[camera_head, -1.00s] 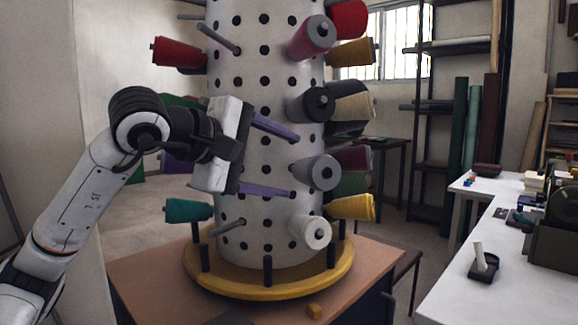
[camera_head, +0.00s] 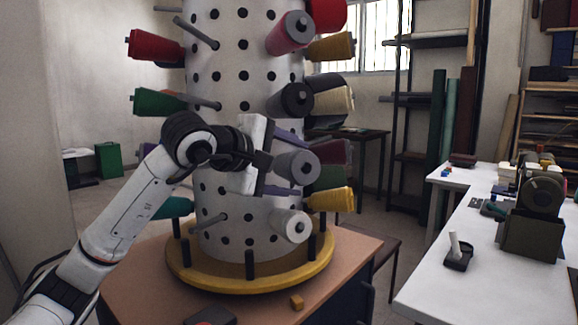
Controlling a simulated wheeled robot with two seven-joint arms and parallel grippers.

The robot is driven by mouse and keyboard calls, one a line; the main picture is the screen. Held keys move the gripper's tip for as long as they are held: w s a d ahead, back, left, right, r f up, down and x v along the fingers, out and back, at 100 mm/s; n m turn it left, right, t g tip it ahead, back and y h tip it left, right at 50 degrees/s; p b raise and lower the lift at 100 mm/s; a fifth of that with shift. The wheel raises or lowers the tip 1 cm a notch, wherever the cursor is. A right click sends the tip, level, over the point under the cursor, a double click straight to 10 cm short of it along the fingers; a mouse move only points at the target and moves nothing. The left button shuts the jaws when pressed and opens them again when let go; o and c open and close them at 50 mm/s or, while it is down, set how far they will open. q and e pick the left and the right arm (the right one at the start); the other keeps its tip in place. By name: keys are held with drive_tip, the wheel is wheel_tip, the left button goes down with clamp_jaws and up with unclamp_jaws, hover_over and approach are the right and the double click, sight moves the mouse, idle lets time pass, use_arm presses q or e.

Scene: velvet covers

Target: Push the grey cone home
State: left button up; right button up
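The grey cone (camera_head: 298,168) sits on a peg at the right front of the tall white perforated drum (camera_head: 236,150), its round end facing me. My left gripper (camera_head: 288,165), a white block with two purple fingers, reaches in from the left. Its fingers are spread, one at about the height of the cone's top and one near its lower edge, with the cone overlapping the gap between them in the picture. I cannot tell whether they touch it. How far the cone sits along its peg is hard to see. My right gripper is out of view.
A black cone (camera_head: 297,100) is above and a pale cone (camera_head: 290,226) below. Red, green, yellow and cream cones surround them. Bare pegs stick out at left. The drum stands on a yellow round base (camera_head: 250,282) on a brown table (camera_head: 345,258). A white bench (camera_head: 420,295) is at right.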

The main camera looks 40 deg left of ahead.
use_arm(q)
drive_tip(key=c, duration=1.1)
drive_tip(key=shift+c, duration=0.2)
drive_tip(key=shift+a, duration=0.15)
drive_tip(key=shift+w+a+f, duration=0.2)
drive_tip(key=shift+w+a, duration=0.2)
drive_tip(key=shift+a, duration=0.35)
drive_tip(key=shift+w+a, duration=0.15)
drive_tip(key=shift+a, duration=0.15)
drive_tip(key=o, duration=1.2)
drive_tip(key=shift+c, duration=0.2)
